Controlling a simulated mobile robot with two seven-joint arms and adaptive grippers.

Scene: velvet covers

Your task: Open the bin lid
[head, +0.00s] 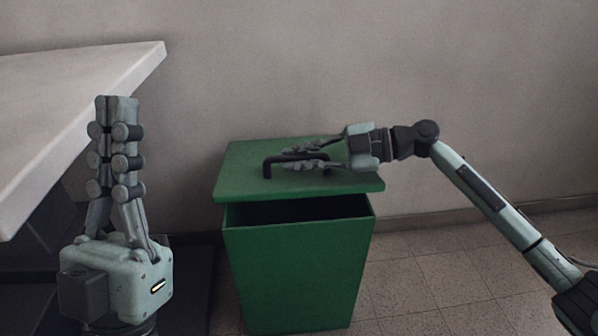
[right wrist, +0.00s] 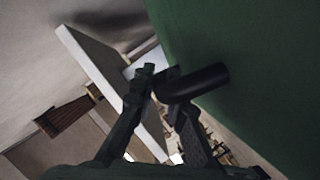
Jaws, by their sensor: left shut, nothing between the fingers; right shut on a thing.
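A green bin (head: 295,265) stands on the floor against the wall. Its green lid (head: 240,185) is raised above the rim at the front, with a dark gap between them. A black bar handle (head: 267,168) is on top of the lid. My right gripper (head: 287,160) is shut on the handle, reaching in from the right. In the right wrist view the handle (right wrist: 195,84) is between the fingers, beside the green lid (right wrist: 250,60). My left gripper (head: 117,100) points up at the left, shut and empty, apart from the bin.
A pale table (head: 80,90) with its edge and corner stands at the left, behind my left gripper. The wall (head: 400,60) is close behind the bin. Tiled floor (head: 430,280) is free to the right of the bin.

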